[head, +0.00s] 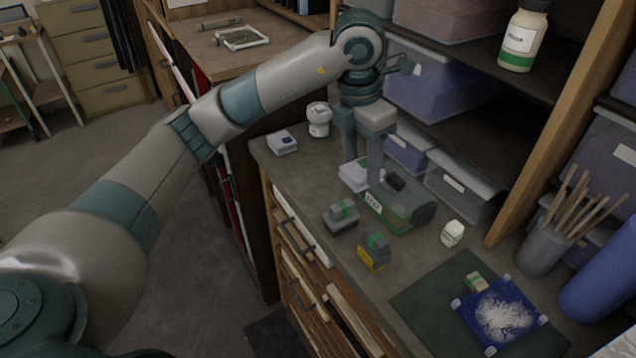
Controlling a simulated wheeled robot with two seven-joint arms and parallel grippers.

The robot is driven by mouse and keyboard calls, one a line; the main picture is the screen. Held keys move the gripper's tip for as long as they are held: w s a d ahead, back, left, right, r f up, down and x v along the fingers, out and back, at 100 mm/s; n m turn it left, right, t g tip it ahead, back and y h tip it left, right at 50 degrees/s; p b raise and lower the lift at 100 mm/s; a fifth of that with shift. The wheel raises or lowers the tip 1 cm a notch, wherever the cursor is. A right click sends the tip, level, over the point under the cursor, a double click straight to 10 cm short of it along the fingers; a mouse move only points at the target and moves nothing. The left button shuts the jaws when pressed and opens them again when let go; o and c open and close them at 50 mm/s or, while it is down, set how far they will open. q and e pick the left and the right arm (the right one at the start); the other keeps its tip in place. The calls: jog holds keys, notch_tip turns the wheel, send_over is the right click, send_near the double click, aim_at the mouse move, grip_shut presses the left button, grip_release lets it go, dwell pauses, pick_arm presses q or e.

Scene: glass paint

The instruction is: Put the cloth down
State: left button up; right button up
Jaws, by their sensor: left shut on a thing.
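My left gripper (362,172) points down over the back of the workbench, its two fingers on either side of a small white block-like thing (353,176). I take this to be the folded cloth, but it is small and partly hidden by the fingers. It is at or just above the bench top (300,180); I cannot tell whether it touches. My right gripper is out of view.
A clear green-labelled box (405,208) lies close to the right finger. A white jar (319,120) and small box (282,143) are left. A blue sheet with white powder (503,313) lies on a dark green mat (420,295).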

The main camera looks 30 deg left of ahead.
pick_arm(q)
jog(key=a+f+p, duration=0.1)
jog(key=a, duration=0.2)
jog(key=a+f+p, duration=0.1)
jog(key=a+f, duration=0.1)
jog(key=a, duration=0.1)
jog(key=a+f+p, duration=0.1)
jog(key=a+f, duration=0.1)
jog(key=a, duration=0.1)
jog(key=shift+a+f, duration=0.25)
jog(key=shift+a, duration=0.05)
jog(key=shift+f, duration=0.1)
jog(key=shift+f+p, duration=0.45)
jog(key=shift+p, duration=0.15)
jog(key=shift+f+p, duration=0.6)
jog(key=shift+f, duration=0.9)
